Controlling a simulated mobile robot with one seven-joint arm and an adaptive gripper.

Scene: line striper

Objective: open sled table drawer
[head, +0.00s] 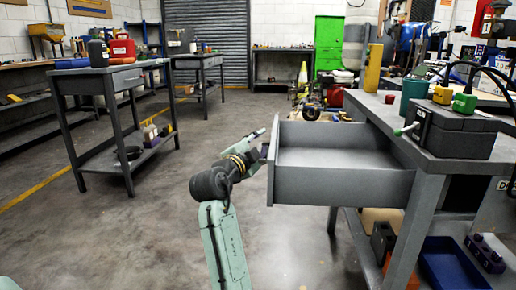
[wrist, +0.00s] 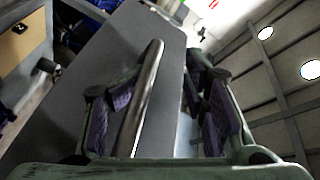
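The sled table (head: 448,165) is a grey metal bench at the right in the head view. Its drawer (head: 340,184) stands pulled well out, with its empty inside showing. My gripper (head: 264,152) is at the outer side of the drawer's front panel, partly hidden by its edge. In the wrist view, the grey drawer front (wrist: 92,75) carries a long bar handle (wrist: 146,95). My gripper (wrist: 165,120) is open there, with purple finger pads on either side of the handle. A gap shows between the handle and the right pad.
Another grey table (head: 108,82) stands at the left. The floor between is clear.

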